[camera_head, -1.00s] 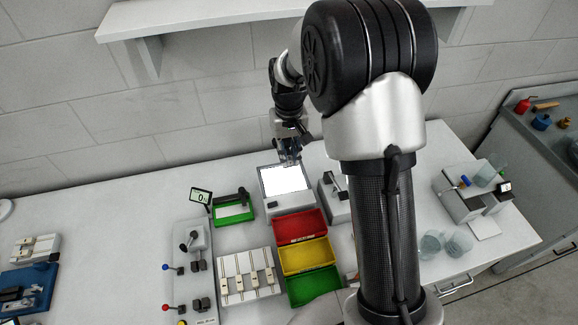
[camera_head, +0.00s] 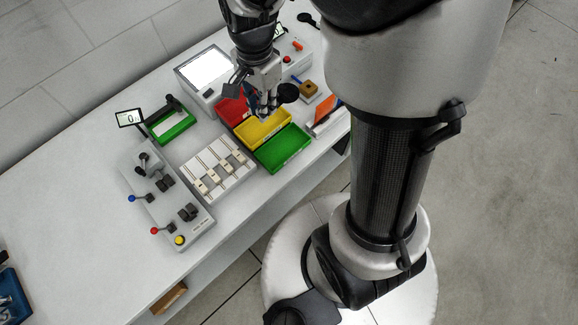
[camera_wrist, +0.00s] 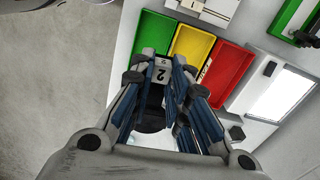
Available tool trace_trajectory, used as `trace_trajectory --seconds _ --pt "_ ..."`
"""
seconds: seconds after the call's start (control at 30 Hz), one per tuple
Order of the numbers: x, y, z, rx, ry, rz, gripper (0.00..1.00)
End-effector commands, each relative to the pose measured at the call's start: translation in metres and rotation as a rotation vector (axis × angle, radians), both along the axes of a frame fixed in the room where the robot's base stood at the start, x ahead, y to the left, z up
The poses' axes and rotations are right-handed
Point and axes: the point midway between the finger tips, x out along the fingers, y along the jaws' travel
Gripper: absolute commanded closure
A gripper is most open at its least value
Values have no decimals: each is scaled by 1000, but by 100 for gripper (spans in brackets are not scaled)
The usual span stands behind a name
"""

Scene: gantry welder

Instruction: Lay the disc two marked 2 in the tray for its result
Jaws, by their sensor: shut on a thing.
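My gripper (camera_head: 266,106) is shut on disc two, whose pale tag with a black 2 (camera_wrist: 162,74) shows between the blue fingers in the wrist view. A dark round part (camera_wrist: 150,122) shows further back between the fingers; much of the disc is hidden. My gripper (camera_wrist: 165,66) is over the row of trays, near the yellow tray (camera_head: 250,137). The red tray (camera_head: 226,110) is on one side and the green tray (camera_head: 288,153) on the other. The wrist view also shows the green tray (camera_wrist: 150,38), yellow tray (camera_wrist: 192,42) and red tray (camera_wrist: 230,70).
A light panel (camera_head: 205,66) stands behind the trays. A white slotted rack (camera_head: 217,168) is left of them, and a lever panel (camera_head: 170,200) is further left. An orange-faced stand (camera_head: 326,112) and a small brown block (camera_head: 309,88) are to the right.

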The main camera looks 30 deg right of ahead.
Motion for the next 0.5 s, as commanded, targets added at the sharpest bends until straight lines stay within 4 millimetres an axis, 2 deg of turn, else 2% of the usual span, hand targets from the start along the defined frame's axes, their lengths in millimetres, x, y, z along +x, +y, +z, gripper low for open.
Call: trace_trajectory --seconds 0.17,0.5 --pt "-8 0 -16 -1 2 -68 100" --pt "-9 0 -106 0 5 -69 100"
